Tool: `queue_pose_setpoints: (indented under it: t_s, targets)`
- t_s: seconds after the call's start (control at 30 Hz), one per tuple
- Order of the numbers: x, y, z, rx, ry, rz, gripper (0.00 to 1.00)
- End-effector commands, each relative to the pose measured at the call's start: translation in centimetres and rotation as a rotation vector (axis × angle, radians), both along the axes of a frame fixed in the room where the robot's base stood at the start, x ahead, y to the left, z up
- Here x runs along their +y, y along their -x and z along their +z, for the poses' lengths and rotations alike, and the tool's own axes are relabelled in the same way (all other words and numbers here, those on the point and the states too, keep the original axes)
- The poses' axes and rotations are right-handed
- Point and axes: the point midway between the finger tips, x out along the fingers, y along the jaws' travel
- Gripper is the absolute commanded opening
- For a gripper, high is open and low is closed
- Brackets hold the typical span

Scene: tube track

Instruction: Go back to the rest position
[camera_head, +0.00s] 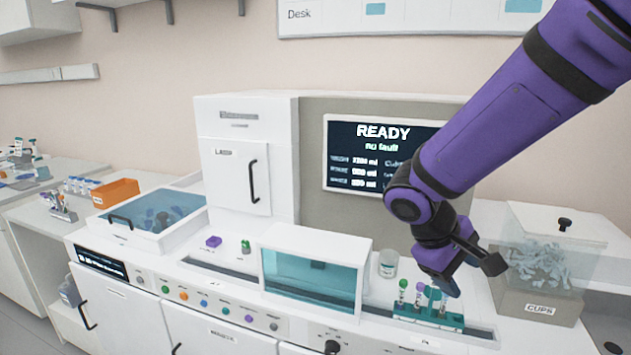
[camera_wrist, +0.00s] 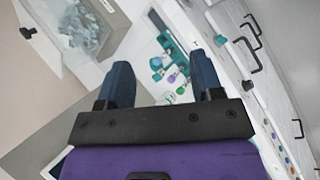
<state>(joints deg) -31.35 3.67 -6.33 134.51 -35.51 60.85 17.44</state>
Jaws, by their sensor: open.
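My gripper (camera_head: 470,276) is at the right of the machine in the head view, pointing down just above the teal tube rack (camera_head: 428,320). The rack stands on the machine's front deck and holds several capped tubes, with green and purple caps. In the wrist view my gripper (camera_wrist: 163,80) has its two dark blue fingers wide apart. Several coloured tube caps (camera_wrist: 172,77) show between and beyond them; I cannot tell their exact distance from the fingers. Nothing is seen held.
A clear-topped CUPS bin (camera_head: 540,290) stands right of my gripper. A white box with a teal window (camera_head: 312,276) and a small clear jar (camera_head: 388,263) stand to its left. The machine's screen (camera_head: 380,152) behind reads READY, no fault. An orange box (camera_head: 115,192) is far left.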

Motion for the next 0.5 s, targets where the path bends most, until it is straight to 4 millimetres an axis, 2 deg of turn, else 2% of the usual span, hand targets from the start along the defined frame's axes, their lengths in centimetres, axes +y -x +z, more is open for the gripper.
queue_pose_setpoints:
  t_s: [0.03, 0.2, 0.5]
  targets:
    - [-0.8, 0.7, 1.1, -0.022, -0.045, -0.034, 0.60]
    - [-2.8, 3.0, 3.9, -0.086, -0.186, -0.126, 0.60]
    - [-5.2, 7.7, 8.2, -0.238, -0.414, -0.257, 0.60]
